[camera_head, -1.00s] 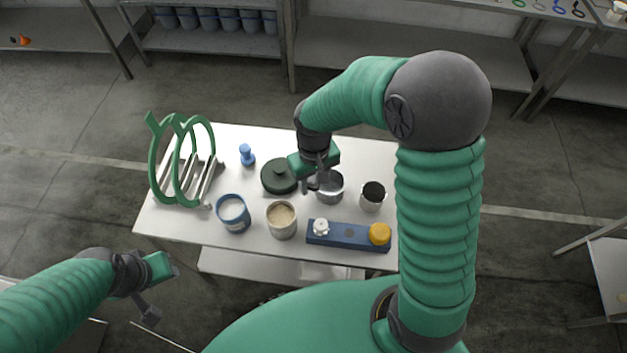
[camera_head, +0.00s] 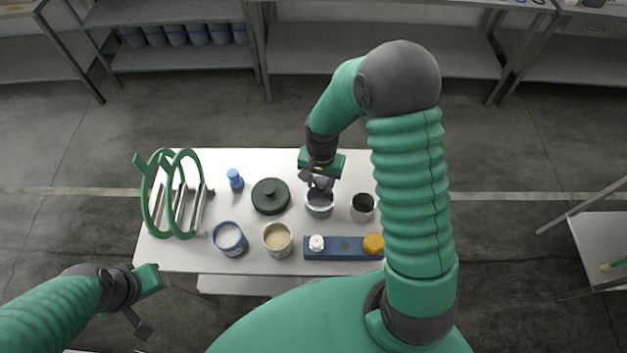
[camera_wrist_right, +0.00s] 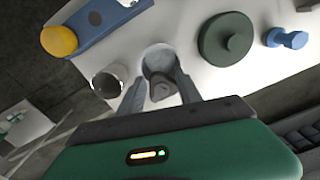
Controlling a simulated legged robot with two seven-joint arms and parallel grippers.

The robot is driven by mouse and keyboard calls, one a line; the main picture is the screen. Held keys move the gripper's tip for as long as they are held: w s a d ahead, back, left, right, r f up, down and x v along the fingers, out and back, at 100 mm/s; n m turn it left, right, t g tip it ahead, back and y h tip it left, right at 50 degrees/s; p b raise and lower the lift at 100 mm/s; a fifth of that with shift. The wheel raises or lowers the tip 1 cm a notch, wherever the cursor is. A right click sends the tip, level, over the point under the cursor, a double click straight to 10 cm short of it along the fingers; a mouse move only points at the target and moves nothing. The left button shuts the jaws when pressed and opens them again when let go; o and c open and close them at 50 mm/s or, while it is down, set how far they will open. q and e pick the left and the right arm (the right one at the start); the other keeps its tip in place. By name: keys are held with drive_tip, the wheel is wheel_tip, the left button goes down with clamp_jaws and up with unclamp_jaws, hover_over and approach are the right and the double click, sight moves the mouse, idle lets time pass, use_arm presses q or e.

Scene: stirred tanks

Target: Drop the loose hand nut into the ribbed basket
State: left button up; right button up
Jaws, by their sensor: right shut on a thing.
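My right gripper (camera_head: 319,184) is shut on a small grey piece, which looks like the hand nut (camera_wrist_right: 162,92), held between the fingertips in the right wrist view. Just beyond and below it is a round, open, silver-grey container (camera_head: 319,206), which also shows in the right wrist view (camera_wrist_right: 157,57). This may be the ribbed basket; ribs cannot be made out. The fingertips are over its far rim, partly covering its opening. My left gripper (camera_head: 141,326) is low at the left, off the table, and its jaws are unclear.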

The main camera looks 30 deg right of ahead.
sight(319, 190)
drive_tip(key=shift+a+f+b, duration=0.3)
drive_tip(key=shift+f+b, duration=0.2)
drive_tip(key=shift+f, duration=0.05)
drive_tip(key=shift+s+a+f+b, duration=0.2)
drive_tip(key=shift+a+f+b, duration=0.05)
drive_tip(key=shift+f+b, duration=0.45)
drive_tip(key=shift+w+d+f+b, duration=0.1)
drive_tip(key=shift+d+f+b, duration=0.1)
drive_tip(key=shift+f+b, duration=0.35)
drive_tip(key=shift+w+d+f+b, duration=0.15)
drive_tip(key=shift+f+b, duration=0.25)
drive_tip(key=shift+f, duration=0.25)
use_arm(q)
drive_tip(key=x, duration=0.2)
drive_tip(key=s+x, duration=0.1)
drive_tip(key=x, duration=0.1)
drive_tip(key=shift+a+f, duration=0.2)
drive_tip(key=shift+f, duration=0.1)
use_arm(e)
drive_tip(key=shift+s, duration=0.15)
drive_tip(key=o, duration=1.1)
drive_tip(key=shift+a+r, duration=0.1)
use_arm(q)
drive_tip(key=shift+a, duration=0.3)
use_arm(e)
drive_tip(key=o, duration=0.4)
drive_tip(key=shift+a, duration=0.15)
drive_tip(key=shift+c, duration=0.2)
